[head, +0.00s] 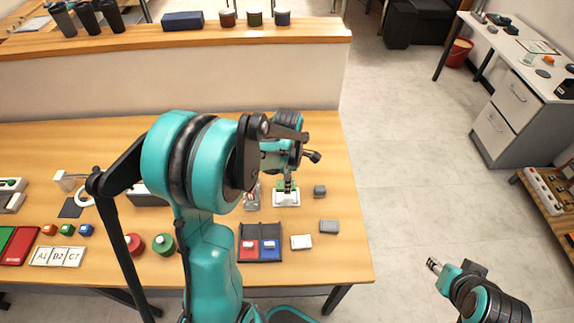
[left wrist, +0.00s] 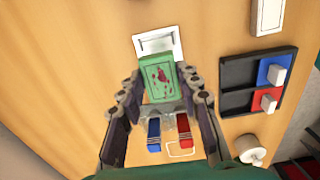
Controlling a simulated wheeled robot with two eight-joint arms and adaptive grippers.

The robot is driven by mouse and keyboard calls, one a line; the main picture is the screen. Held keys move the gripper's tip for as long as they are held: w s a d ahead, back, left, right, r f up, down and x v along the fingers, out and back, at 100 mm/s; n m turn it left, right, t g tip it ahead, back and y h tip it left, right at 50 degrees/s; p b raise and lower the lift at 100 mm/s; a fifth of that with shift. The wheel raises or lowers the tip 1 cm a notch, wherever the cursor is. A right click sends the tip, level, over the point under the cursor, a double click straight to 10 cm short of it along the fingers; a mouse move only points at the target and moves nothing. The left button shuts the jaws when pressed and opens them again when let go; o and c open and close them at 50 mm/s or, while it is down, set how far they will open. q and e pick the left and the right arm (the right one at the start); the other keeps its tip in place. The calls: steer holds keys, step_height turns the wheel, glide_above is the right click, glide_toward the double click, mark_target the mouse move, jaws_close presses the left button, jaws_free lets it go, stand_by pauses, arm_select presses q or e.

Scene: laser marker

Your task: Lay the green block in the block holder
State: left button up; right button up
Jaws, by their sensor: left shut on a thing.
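The green block (left wrist: 160,84) has reddish marks on its face and sits between the fingers of my left gripper (left wrist: 163,90), which is shut on it. The white block holder (left wrist: 158,43) lies just past the block in the left wrist view. In the head view the holder (head: 287,200) stands on the table below my left gripper (head: 289,183), with only a bit of green showing there. Whether the block touches the holder I cannot tell. My right gripper (head: 434,265) is off the table at the lower right, and its fingers are too small to judge.
A black tray (head: 260,228) with red and blue compartments lies in front of the holder. A raised shelf (head: 180,40) runs behind the table.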

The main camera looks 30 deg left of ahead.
mark_target(287, 197)
arm_select(q)
steer(key=shift+f+b, duration=1.5)
steer(key=shift+f, duration=0.5)
steer(key=shift+f+b, duration=0.4)
steer(key=shift+f, duration=0.05)
steer(key=shift+f+b, duration=0.35)
steer(key=shift+b, duration=0.2)
steer(key=o, duration=1.3)
step_height(287, 197, up, 12)
steer(key=shift+d, duration=0.1)
